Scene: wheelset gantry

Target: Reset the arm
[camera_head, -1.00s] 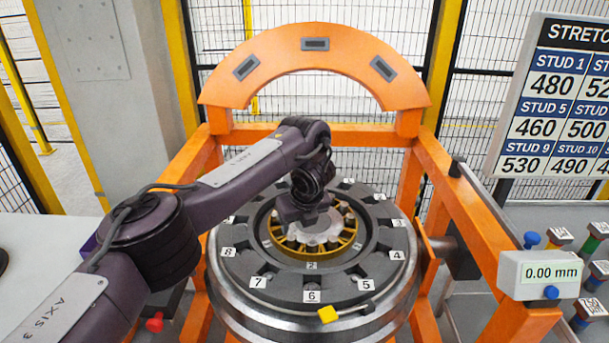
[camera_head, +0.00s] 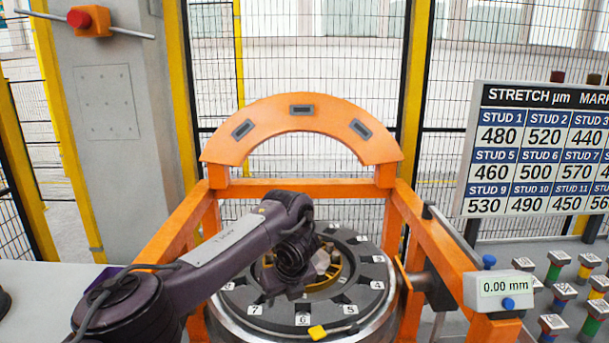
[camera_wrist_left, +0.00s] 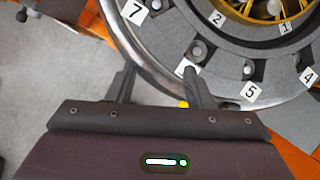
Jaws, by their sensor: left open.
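My left arm (camera_head: 222,245) reaches in from the left in the head view, with its left gripper (camera_head: 295,288) over the near-left part of the wheel's grey numbered ring (camera_head: 352,310). The fingertips are hard to make out there. In the left wrist view the left gripper (camera_wrist_left: 160,78) is open and empty, with its fingers spread apart over the wheel's outer rim (camera_wrist_left: 145,58). The right finger overlaps the ring between labels 7 and 5. Whether either finger touches the ring cannot be told. My right gripper is not in view.
An orange gantry (camera_head: 300,120) arches behind the wheel, with side beams left and right. A 0.00 mm gauge box (camera_head: 505,290) stands at the right, near several colour-banded studs (camera_head: 597,318). A stretch chart (camera_head: 540,150) stands behind. A yellow piece (camera_head: 317,332) sits on the ring's near edge.

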